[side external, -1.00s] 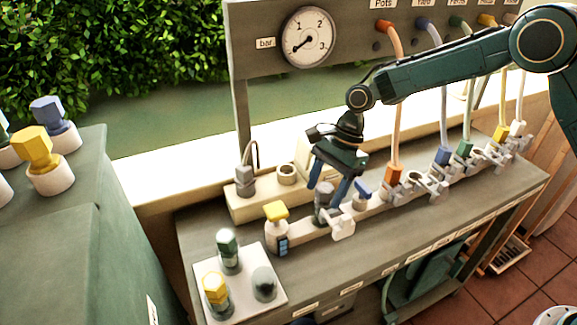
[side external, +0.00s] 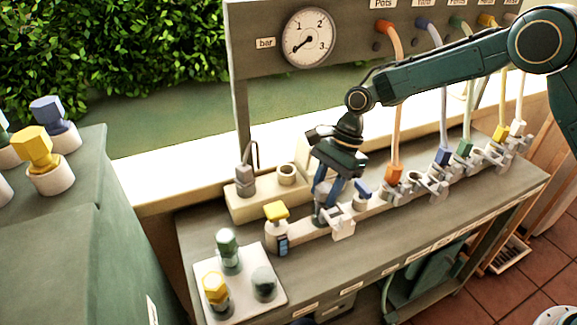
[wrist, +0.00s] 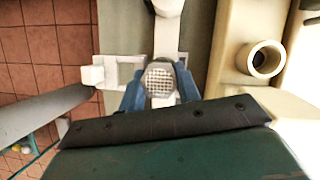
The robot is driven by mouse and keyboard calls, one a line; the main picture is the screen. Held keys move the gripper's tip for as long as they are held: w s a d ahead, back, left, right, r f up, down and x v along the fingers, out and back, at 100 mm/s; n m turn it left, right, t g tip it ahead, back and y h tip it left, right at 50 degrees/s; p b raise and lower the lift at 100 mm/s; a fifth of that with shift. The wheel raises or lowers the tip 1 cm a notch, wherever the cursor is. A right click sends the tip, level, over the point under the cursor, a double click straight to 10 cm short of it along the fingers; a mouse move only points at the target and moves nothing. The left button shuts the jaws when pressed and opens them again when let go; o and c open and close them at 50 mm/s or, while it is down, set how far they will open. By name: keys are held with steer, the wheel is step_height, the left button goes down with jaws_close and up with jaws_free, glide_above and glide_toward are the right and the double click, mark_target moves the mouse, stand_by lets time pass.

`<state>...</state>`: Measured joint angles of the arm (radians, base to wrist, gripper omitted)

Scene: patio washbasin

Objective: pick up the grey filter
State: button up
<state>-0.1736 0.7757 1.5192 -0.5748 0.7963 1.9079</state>
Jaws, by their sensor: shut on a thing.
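The grey filter is a short upright cylinder with a mesh-like top (wrist: 160,79), seen from above in the wrist view. My gripper (wrist: 160,90) has its blue fingers on both sides of it and is shut on it. In the side external view my gripper (side external: 328,203) points down at the manifold rail, and its fingers hide most of the filter. The filter's lower part appears to be still at the rail; I cannot tell whether it is clear of it.
A yellow-topped valve (side external: 277,225) stands left of my gripper, and a blue-topped piece (side external: 362,194) stands close on its right. A white tray (side external: 208,266) with several capped pieces is at the front left. A cream block (side external: 240,205) with an open ring (wrist: 262,59) lies behind.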

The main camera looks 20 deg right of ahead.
steer(key=shift+r, duration=0.15)
step_height(320, 180, up, 10)
steer(key=shift+f, duration=0.1)
stand_by(0.5)
stand_by(0.5)
step_height(320, 180, up, 5)
steer(key=s+a+n+g+h, duration=0.1)
steer(key=s+a+n, duration=0.1)
steer(key=s+a, duration=0.5)
steer(key=s+a+n+g, duration=0.1)
steer(key=s+a+n, duration=0.15)
steer(key=a, duration=0.85)
step_height(320, 180, down, 10)
steer(key=shift+s+a, duration=0.3)
steer(key=shift+s, duration=0.15)
steer(key=shift+f, duration=0.2)
